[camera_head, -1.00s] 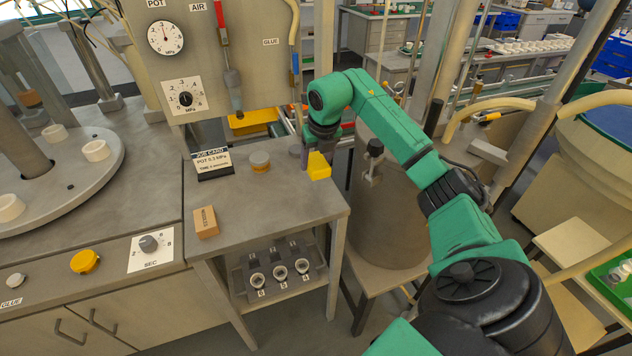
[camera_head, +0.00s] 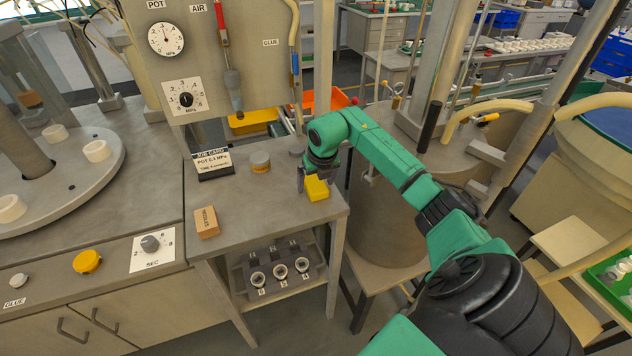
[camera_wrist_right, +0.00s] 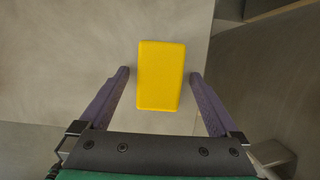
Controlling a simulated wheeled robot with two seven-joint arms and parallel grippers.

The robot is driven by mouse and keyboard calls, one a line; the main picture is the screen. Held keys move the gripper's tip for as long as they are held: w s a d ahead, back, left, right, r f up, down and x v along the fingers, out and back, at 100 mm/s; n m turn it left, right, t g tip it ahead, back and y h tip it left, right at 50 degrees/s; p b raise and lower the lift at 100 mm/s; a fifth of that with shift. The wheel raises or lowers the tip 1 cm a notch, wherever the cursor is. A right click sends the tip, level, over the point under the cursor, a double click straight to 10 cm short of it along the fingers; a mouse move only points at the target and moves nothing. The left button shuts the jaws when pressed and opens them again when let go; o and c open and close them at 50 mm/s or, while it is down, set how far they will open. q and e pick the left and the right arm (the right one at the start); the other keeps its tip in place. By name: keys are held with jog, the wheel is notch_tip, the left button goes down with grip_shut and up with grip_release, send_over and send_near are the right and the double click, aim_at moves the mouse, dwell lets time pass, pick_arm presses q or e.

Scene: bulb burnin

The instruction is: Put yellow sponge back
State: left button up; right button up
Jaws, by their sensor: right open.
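The yellow sponge (camera_head: 317,189) sits on the grey bench top (camera_head: 270,215) near its right edge. In the right wrist view the sponge (camera_wrist_right: 160,75) lies between the two purple fingers, with a gap on each side. My right gripper (camera_head: 312,184) is open around the sponge, low over the bench; its arm partly hides the fingers in the head view. My left gripper is not in view.
A wooden block (camera_head: 207,222) labelled as needles lies left on the bench. A job card (camera_head: 212,164) and a small round tin (camera_head: 260,162) stand behind it. A large grey drum (camera_head: 385,215) stands right of the bench. The bench's front middle is clear.

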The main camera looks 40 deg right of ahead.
jog(key=shift+r, duration=0.1)
jog(key=b+v, duration=0.1)
jog(key=v, duration=1.1)
